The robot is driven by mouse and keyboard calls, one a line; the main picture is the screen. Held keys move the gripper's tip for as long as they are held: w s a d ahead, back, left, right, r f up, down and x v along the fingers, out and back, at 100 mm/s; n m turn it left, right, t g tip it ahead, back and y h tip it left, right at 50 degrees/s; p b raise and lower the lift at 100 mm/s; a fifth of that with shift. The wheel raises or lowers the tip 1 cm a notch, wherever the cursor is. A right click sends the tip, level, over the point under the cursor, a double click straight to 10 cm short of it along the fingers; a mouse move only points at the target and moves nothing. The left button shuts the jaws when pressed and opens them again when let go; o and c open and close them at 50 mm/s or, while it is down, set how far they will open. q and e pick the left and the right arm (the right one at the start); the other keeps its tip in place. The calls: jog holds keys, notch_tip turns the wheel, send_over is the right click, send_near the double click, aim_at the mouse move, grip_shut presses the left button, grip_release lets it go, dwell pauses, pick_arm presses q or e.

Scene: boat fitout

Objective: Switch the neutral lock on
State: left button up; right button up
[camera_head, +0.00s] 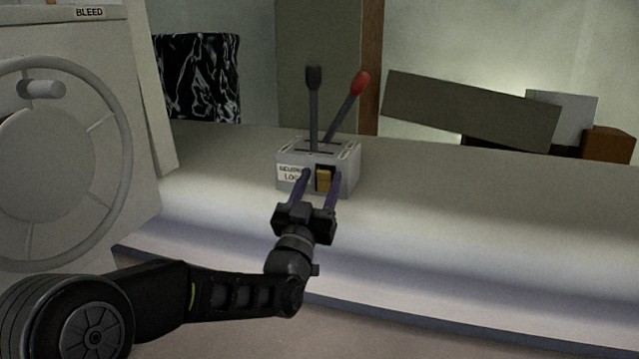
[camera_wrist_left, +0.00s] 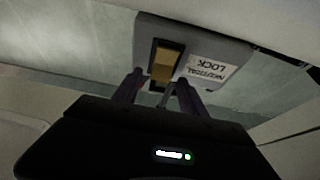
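The neutral lock is a yellow rocker switch (camera_head: 324,179) in a dark slot on the front of a grey control box (camera_head: 346,183). A white label beside it reads NEUTRAL LOCK. Two levers rise from the box, one with a black knob (camera_head: 314,77) and one with a red knob (camera_head: 360,83). My left gripper (camera_head: 319,175) is open, its purple fingers on either side of the switch. In the left wrist view the yellow switch (camera_wrist_left: 165,66) lies just beyond the fingertips; contact cannot be told. My right gripper is not in view.
The box stands on a pale counter (camera_head: 480,210) with open room to its right. A white panel with a handwheel (camera_head: 60,150) and a BLEED label stands at left. A tilted grey board (camera_head: 470,110) and a brown block (camera_head: 608,145) are behind.

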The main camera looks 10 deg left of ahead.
pick_arm(q)
jog(key=p+v, duration=0.1)
jog(key=v, duration=0.6)
jog(key=shift+s+f, duration=0.15)
jog(key=shift+s, duration=0.25)
jog(key=shift+f, duration=0.1)
